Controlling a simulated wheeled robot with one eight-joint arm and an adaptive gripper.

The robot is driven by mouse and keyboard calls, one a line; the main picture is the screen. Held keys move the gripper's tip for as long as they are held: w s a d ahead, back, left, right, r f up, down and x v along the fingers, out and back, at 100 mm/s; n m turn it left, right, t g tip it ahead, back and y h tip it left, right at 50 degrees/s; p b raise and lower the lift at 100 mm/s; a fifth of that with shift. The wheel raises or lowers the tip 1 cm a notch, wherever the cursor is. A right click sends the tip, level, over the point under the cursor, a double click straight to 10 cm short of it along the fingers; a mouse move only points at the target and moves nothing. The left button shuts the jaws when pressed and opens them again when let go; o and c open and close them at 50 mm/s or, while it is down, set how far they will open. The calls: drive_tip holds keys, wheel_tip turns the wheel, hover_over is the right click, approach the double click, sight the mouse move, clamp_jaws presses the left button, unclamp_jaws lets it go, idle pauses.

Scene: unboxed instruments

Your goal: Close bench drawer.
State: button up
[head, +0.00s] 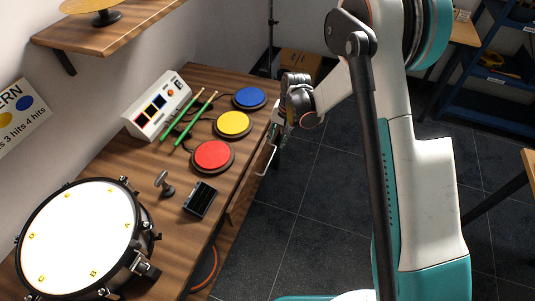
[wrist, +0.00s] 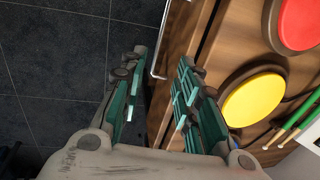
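The bench drawer (head: 242,193) is under the right edge of the wooden bench, with a pale metal bar handle (head: 267,158) on its front. In the wrist view the handle (wrist: 158,52) and a wooden strip of the drawer (wrist: 182,32) show beside a dark line along the bench top. How far the drawer stands out is hard to tell. My gripper (head: 280,124) is at the bench's right edge, near the handle's far end. In the wrist view my gripper (wrist: 163,58) has its teal fingers apart, with nothing held; the handle appears between the tips, contact unclear.
On the bench (head: 130,198) are a drum (head: 77,236), red (head: 212,155), yellow (head: 233,123) and blue (head: 249,96) pads, green sticks (head: 190,120), a control box (head: 158,106) and a small black box (head: 200,199). The tiled floor (head: 290,215) beside the bench is clear.

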sight(270, 160)
drive_tip(key=f+b, duration=0.1)
drive_tip(key=f, duration=0.3)
drive_tip(key=a+f+b, duration=0.1)
drive_tip(key=f+b, duration=0.1)
drive_tip(key=f, duration=0.3)
drive_tip(key=a+f+b, duration=0.1)
drive_tip(key=f, duration=0.3)
drive_tip(key=shift+w+a+f+b, duration=0.15)
drive_tip(key=shift+w+a+b, duration=0.05)
drive_tip(key=shift+w+b, duration=0.2)
clamp_jaws()
